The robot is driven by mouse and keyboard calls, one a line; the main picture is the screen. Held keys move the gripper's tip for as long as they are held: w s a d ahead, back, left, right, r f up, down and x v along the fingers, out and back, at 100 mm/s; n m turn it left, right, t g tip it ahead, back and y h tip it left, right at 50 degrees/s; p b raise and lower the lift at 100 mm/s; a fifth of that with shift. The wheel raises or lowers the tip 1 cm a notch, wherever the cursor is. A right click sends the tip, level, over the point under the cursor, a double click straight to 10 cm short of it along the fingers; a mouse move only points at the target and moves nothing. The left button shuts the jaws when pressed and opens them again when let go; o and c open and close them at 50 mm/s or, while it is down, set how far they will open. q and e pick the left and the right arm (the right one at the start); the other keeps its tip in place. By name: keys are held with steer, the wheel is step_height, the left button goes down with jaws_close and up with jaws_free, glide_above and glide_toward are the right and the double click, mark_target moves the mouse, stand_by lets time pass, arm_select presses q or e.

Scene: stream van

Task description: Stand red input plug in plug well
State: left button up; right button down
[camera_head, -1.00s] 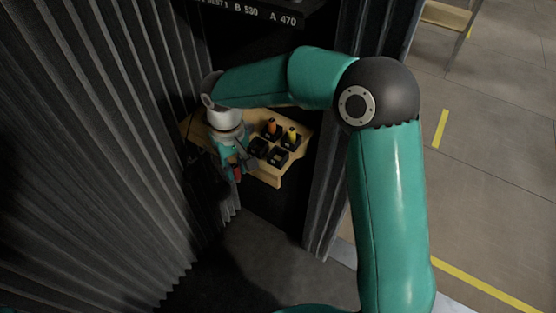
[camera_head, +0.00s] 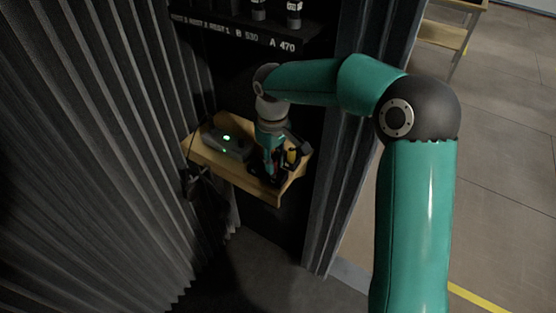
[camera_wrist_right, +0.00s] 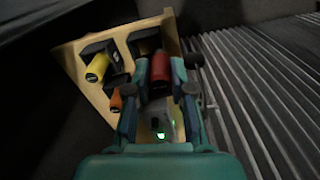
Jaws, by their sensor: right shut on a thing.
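My right gripper (camera_head: 268,174) is over the right part of the wooden shelf, among the black wells. In the right wrist view its fingers (camera_wrist_right: 160,92) are shut on the red input plug (camera_wrist_right: 160,72). The plug lies in line with a black plug well (camera_wrist_right: 145,38) just beyond it. I cannot tell whether its end is inside the well or above it. In the head view the gripper hides most of the plug and the well. My left gripper is not in view.
A yellow plug (camera_wrist_right: 97,68) and an orange plug (camera_wrist_right: 116,99) stand in neighbouring wells, close to my right fingers. A dark box with a green light (camera_head: 226,142) sits on the left of the wooden shelf (camera_head: 236,172). Pleated curtains (camera_head: 120,150) flank the shelf.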

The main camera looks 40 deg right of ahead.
steer(key=shift+w+d, duration=0.35)
steer(key=shift+d, duration=0.45)
steer(key=shift+f+p, duration=0.4)
steer(key=shift+f, duration=1.4)
steer(key=shift+f, duration=0.1)
steer(key=c, duration=1)
jaws_free()
step_height(320, 180, up, 12)
steer(key=shift+r, duration=0.15)
